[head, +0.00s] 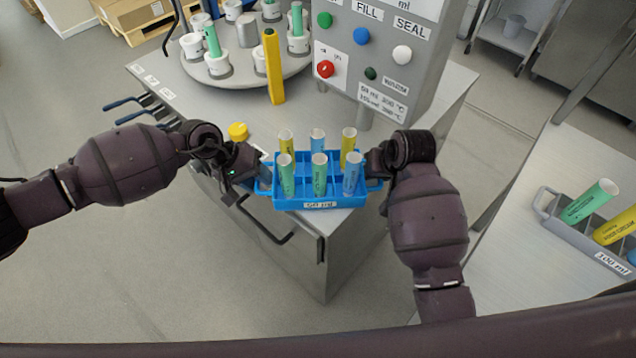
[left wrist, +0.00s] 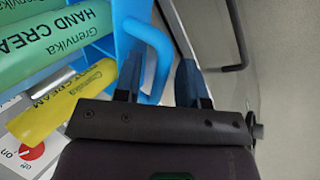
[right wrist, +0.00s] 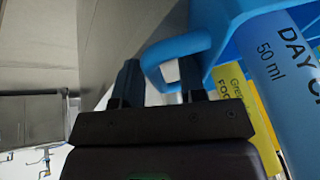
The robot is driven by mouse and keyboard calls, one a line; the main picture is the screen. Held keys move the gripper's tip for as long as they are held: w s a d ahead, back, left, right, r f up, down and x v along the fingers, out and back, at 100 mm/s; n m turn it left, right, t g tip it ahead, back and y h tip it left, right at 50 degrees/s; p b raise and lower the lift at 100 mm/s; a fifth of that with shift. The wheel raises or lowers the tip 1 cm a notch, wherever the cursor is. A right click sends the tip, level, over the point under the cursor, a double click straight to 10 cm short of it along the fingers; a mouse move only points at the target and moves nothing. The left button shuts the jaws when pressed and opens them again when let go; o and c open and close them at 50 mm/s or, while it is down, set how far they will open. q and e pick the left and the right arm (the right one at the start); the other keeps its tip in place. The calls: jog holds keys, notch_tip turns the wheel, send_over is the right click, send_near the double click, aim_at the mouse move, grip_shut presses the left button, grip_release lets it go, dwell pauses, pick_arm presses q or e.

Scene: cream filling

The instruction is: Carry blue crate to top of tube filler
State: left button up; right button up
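The blue crate (head: 306,205) sits upright at the near corner of the tube filler's metal top (head: 345,222), below the control panel. It holds several green, blue and yellow tubes and has a 50 ml label. My left gripper (head: 250,178) is at its left handle; in the left wrist view the fingers (left wrist: 158,82) stand either side of the handle bar (left wrist: 160,50), with a gap showing. My right gripper (head: 380,177) is at the right handle; in the right wrist view the fingers (right wrist: 160,82) straddle the handle bar (right wrist: 150,62), also with a gap.
The control panel (head: 375,60) rises behind the crate. A round carousel (head: 240,75) with white cups stands at the back left, beside a yellow post (head: 273,68). A yellow cap (head: 238,131) is near my left gripper. A grey 100 ml crate (head: 575,235) stands on the right table.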

pick_arm(q)
jog(key=shift+a+r, duration=0.1)
pick_arm(e)
jog(key=shift+s+d+r, duration=0.1)
jog(key=shift+s+r, duration=0.05)
jog(key=shift+r, duration=0.25)
pick_arm(q)
jog(key=v, duration=1.1)
jog(key=shift+a+r, duration=0.15)
jog(key=shift+r, duration=0.2)
pick_arm(e)
jog(key=v, duration=1.1)
